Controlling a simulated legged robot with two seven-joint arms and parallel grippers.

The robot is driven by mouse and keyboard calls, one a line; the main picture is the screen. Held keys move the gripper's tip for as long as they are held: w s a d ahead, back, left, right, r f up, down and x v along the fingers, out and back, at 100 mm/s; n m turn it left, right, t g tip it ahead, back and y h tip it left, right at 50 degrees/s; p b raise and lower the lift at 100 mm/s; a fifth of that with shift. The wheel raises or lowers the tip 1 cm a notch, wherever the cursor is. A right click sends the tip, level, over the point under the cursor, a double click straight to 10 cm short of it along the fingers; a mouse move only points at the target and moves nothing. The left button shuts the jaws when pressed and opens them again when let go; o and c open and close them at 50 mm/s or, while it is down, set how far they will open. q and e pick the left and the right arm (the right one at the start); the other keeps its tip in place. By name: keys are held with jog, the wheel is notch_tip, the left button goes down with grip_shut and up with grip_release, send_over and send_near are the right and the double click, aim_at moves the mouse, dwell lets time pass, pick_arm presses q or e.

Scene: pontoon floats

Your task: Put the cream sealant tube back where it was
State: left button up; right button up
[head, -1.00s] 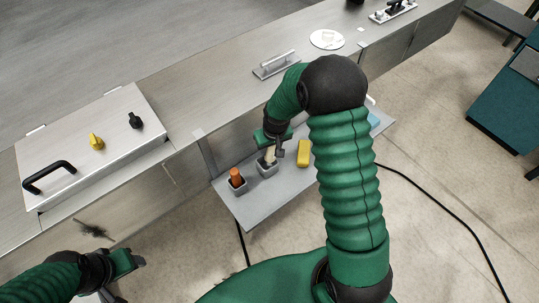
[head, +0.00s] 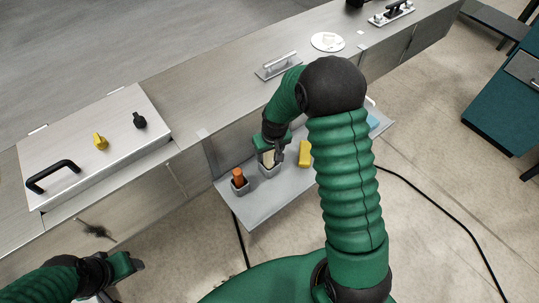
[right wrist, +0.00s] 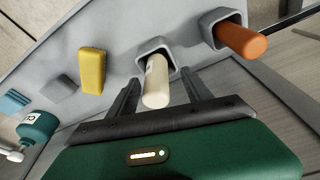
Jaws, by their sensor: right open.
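The cream sealant tube (right wrist: 156,82) stands in a square grey holder (right wrist: 157,50) on the grey shelf. My right gripper (right wrist: 159,78) is open, with one finger on each side of the tube and a gap showing in the right wrist view. In the head view the tube (head: 268,158) is partly hidden by my right gripper (head: 272,151). My left gripper (head: 128,266) is at the lower left, away from the shelf, and its jaw opening is not clear.
An orange tube (right wrist: 242,40) stands in a neighbouring holder. A yellow block (right wrist: 91,71), a grey block (right wrist: 58,88) and a teal bottle (right wrist: 37,128) are also on the shelf (head: 257,207). The metal counter (head: 213,104) rises behind the shelf.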

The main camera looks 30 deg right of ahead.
jog(key=v, duration=0.9)
jog(key=s+a+n, duration=0.2)
jog(key=s+a, duration=0.8)
jog(key=s, duration=0.3)
jog(key=shift+s+a+r, duration=0.25)
jog(key=shift+a+r, duration=0.1)
jog(key=shift+d, duration=0.1)
